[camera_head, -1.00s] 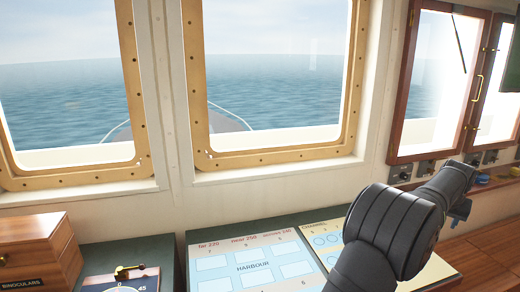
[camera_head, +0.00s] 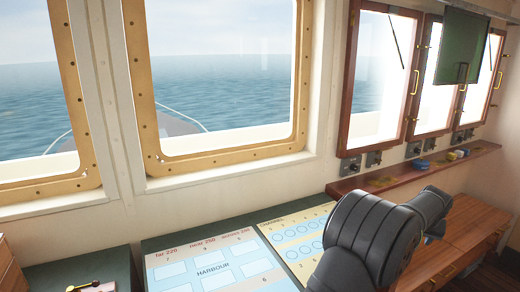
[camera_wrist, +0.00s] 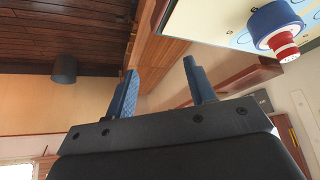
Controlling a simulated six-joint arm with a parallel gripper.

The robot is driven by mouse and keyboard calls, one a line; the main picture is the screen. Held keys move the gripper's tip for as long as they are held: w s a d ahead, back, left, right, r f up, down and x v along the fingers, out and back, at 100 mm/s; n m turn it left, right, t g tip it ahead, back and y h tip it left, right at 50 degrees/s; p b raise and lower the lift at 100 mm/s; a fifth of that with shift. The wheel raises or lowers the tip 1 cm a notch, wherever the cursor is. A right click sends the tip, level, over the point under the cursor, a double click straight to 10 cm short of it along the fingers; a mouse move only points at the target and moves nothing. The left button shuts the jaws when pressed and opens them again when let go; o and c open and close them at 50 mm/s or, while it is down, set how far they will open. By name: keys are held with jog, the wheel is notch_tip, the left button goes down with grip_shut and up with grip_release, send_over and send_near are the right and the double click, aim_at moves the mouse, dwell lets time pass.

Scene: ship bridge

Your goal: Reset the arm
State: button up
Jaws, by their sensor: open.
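My gripper shows in the wrist view (camera_wrist: 162,86) as two blue fingers standing apart, with nothing between them. The arm is over the right part of the chart console, beside the yellow CHANNEL panel (camera_head: 290,236).
The HARBOUR panel (camera_head: 212,262) lies left of the CHANNEL panel. In the wrist view a blue, red and white piece (camera_wrist: 277,27) is on a panel with circles. A wooden shelf (camera_head: 380,184) with small blue and yellow items runs below the right windows. Wooden drawers (camera_head: 465,240) stand at right.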

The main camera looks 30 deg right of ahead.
jog(key=w+f, duration=0.4)
jog(key=w, duration=0.1)
jog(key=w+d+f, duration=0.1)
jog(key=w, duration=0.1)
jog(key=shift+w+f, duration=0.3)
jog(key=shift+f, duration=1.05)
jog(key=shift+r, duration=0.1)
jog(key=shift+r, duration=0.35)
jog(key=shift+s+r, duration=0.25)
jog(key=shift+r, duration=0.9)
jog(key=s+a+r, duration=0.1)
jog(key=s+r, duration=0.5)
jog(key=s, duration=0.4)
jog(key=shift+w+a+r, duration=0.2)
jog(key=shift+w+r, duration=0.3)
jog(key=shift+w, duration=0.15)
jog(key=shift+w+a+r, duration=0.25)
jog(key=shift+w+r, duration=0.2)
jog(key=shift+w, duration=0.2)
jog(key=shift+w+a+r, duration=0.2)
jog(key=shift+w+r, duration=0.3)
jog(key=shift+w, duration=0.15)
